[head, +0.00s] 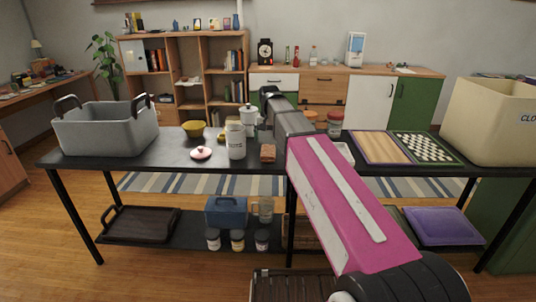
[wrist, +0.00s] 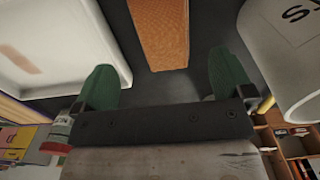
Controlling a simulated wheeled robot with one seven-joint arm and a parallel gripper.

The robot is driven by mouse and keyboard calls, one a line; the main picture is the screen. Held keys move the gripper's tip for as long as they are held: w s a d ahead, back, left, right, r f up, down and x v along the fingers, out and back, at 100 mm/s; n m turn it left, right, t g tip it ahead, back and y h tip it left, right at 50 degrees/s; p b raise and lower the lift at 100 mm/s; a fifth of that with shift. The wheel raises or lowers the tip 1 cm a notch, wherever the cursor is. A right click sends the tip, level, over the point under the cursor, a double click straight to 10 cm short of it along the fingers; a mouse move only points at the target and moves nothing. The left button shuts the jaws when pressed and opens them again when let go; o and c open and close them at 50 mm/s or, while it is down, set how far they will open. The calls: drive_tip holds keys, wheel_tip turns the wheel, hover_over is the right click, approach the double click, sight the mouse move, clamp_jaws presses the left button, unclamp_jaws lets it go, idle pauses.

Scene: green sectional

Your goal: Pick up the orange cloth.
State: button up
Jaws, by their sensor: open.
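The orange cloth (wrist: 159,30) shows at the top middle of the wrist view as a textured orange strip on the dark tabletop. In the head view it appears as a small orange-brown folded piece (head: 267,153) beside the white lettered canister (head: 236,140). My gripper (wrist: 164,82) is open, with its two green fingers spread and nothing between them. The cloth lies beyond the fingertips, roughly in line with the gap, apart from both fingers. In the head view my arm hides most of the gripper.
In the wrist view a white tray (wrist: 60,40) is close on the left and the canister (wrist: 285,55) close on the right.

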sight(268, 150)
drive_tip(key=shift+a+f, duration=0.15)
drive_tip(key=shift+f, duration=1.6)
drive_tip(key=shift+a+f, duration=0.1)
drive_tip(key=shift+f, duration=1.6)
drive_tip(key=c, duration=1.1)
wheel_tip(268, 150, up, 10)
drive_tip(key=shift+r, duration=0.1)
drive_tip(key=o, duration=0.3)
drive_tip(key=shift+c, duration=0.6)
drive_tip(key=shift+d, duration=0.1)
